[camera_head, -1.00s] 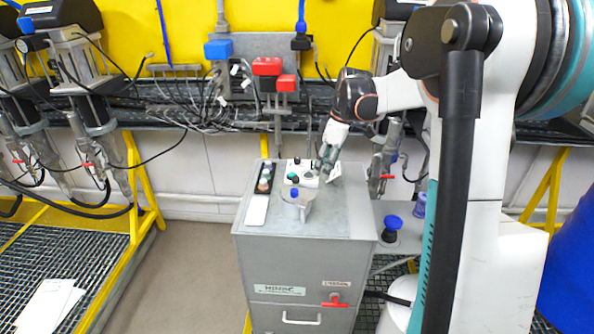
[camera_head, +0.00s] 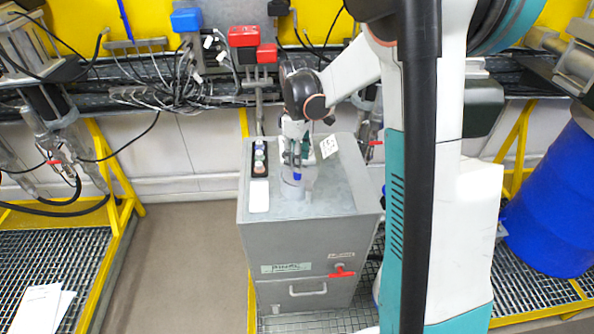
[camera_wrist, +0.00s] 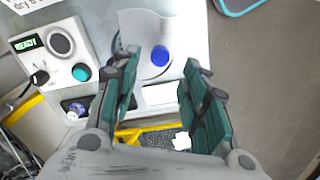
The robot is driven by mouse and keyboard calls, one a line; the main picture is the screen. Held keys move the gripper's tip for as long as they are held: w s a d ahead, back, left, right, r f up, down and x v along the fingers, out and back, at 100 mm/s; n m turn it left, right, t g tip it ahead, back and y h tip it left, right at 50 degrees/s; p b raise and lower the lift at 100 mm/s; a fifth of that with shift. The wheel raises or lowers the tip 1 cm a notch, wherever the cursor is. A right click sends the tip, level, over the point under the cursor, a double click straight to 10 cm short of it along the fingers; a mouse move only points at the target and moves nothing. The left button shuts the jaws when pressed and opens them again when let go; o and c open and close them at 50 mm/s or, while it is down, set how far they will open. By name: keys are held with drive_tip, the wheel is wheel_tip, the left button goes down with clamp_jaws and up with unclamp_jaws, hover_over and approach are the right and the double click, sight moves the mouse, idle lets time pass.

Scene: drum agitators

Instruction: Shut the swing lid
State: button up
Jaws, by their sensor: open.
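A grey cabinet (camera_head: 335,205) stands below and ahead of me. On its top is a round grey fitting (camera_head: 292,190) with a blue knob (camera_head: 297,177), which I take for the swing lid and its handle. I cannot tell its exact angle, as my gripper partly covers it. In the wrist view the blue knob (camera_wrist: 160,56) shows against a pale grey curved surface (camera_wrist: 145,22). My gripper (camera_head: 296,160) is just behind and above the knob. In the wrist view, my gripper (camera_wrist: 160,75) has its fingers wide apart on either side of the knob, with nothing held.
A control box (camera_wrist: 50,50) reading READY, with a teal button (camera_wrist: 82,73), lies close to the left finger. A blue drum (camera_head: 552,215) stands right.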

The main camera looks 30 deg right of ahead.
drive_tip(key=shift+f, duration=2.75)
drive_tip(key=shift+c, duration=0.6)
clamp_jaws()
